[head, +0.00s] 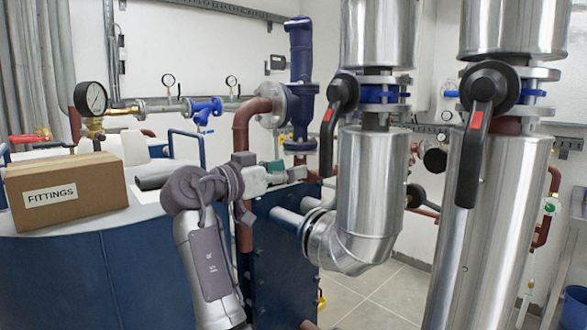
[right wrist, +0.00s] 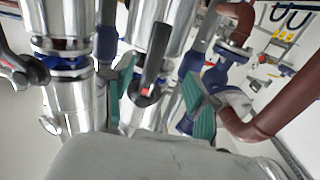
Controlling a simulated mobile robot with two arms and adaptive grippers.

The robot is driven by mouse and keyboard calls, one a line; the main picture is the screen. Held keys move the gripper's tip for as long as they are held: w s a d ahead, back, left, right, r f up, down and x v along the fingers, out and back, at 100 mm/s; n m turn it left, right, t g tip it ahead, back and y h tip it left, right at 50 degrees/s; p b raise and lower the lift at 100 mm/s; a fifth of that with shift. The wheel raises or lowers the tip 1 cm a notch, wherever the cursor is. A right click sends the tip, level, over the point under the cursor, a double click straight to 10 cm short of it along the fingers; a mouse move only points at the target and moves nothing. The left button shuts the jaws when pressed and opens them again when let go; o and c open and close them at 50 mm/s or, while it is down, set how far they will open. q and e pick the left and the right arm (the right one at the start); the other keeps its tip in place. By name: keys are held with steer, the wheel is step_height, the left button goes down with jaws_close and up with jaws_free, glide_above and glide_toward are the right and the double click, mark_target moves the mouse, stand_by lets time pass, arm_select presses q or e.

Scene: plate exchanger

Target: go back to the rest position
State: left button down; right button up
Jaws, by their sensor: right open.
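My right arm rises from the bottom middle of the head view and bends to the right. Its right gripper (head: 285,170) is in front of the dark blue plate exchanger and the brown pipe. In the right wrist view, the two teal fingers of this gripper (right wrist: 160,92) stand wide apart with nothing held between them. A black valve lever (right wrist: 151,62) with a red mark shows beyond the gap between the fingers, apart from them. My left gripper is in neither view.
Insulated silver pipes (head: 372,185) with black valve levers (head: 333,125) stand right of the gripper. A brown pipe (head: 242,130) rises close behind my arm. A cardboard fittings box (head: 95,185) sits on the blue-sided surface at left. Tiled floor (head: 385,300) shows between the pipes.

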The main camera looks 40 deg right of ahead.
stand_by(0.4)
steer(key=s+a+f+n+t+y, duration=0.2)
steer(key=f+n+t+y, duration=0.3)
steer(key=f, duration=1.3)
steer(key=s+a+f+n+y, duration=0.25)
steer(key=f+n, duration=0.35)
steer(key=f, duration=1.2)
steer(key=s+a+f+n+y, duration=0.4)
steer(key=s+a+f+y, duration=0.15)
steer(key=s+f, duration=0.55)
steer(key=s+a+f+n+g+y, duration=0.4)
steer(key=s+a, duration=0.5)
steer(key=s, duration=0.6)
step_height(320, 180, down, 24)
steer(key=s+y+p, duration=0.1)
steer(key=p, duration=0.2)
steer(key=s+d+f+g+p, duration=0.1)
steer(key=s+d+f+p, duration=0.1)
steer(key=s+f, duration=1.1)
steer(key=s+p, duration=0.1)
steer(key=s, duration=0.2)
steer(key=shift+s+d+f+n+g, duration=0.3)
steer(key=shift+s, duration=0.1)
